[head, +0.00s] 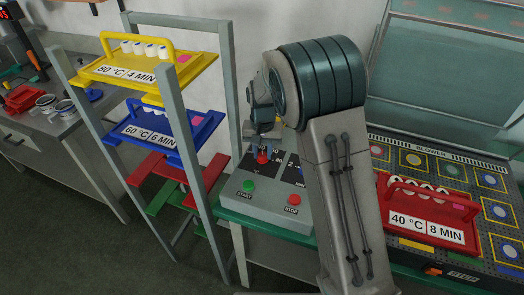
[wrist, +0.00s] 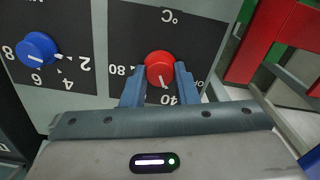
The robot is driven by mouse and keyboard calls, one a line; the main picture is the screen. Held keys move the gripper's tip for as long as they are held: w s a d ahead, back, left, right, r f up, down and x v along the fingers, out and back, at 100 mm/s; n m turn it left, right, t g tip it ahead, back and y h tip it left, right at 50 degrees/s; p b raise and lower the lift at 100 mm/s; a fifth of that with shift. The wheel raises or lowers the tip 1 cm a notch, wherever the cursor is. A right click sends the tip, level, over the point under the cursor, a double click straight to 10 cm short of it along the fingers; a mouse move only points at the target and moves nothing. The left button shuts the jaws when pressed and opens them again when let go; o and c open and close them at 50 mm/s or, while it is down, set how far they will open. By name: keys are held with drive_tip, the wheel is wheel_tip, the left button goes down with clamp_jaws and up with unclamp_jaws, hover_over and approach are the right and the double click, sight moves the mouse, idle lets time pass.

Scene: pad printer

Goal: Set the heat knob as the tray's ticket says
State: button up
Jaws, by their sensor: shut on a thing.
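The red heat knob (wrist: 160,68) sits on the control box's dark panel, seen upside down in the wrist view. My gripper (wrist: 159,84) has a blue finger on either side of it and is shut on it. The knob's white pointer line faces down, slightly right, close to the 40 mark. The 80 mark is at left; my fingers hide part of the scale. In the head view my gripper (head: 263,149) reaches down to the knob (head: 264,158). The red tray (head: 430,205) stands at right with the ticket (head: 426,228) "40 °C | 8 MIN".
A blue knob (wrist: 37,48) numbered 2 to 8 is beside the red one. The box has a green START button (head: 248,185) and a red STOP button (head: 294,199). A rack at left holds a yellow tray (head: 190,72) and a blue tray (head: 203,133).

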sight(263, 154)
drive_tip(key=shift+r, duration=0.1)
idle(0.4)
drive_tip(key=o, duration=1)
wheel_tip(263, 154, up, 14)
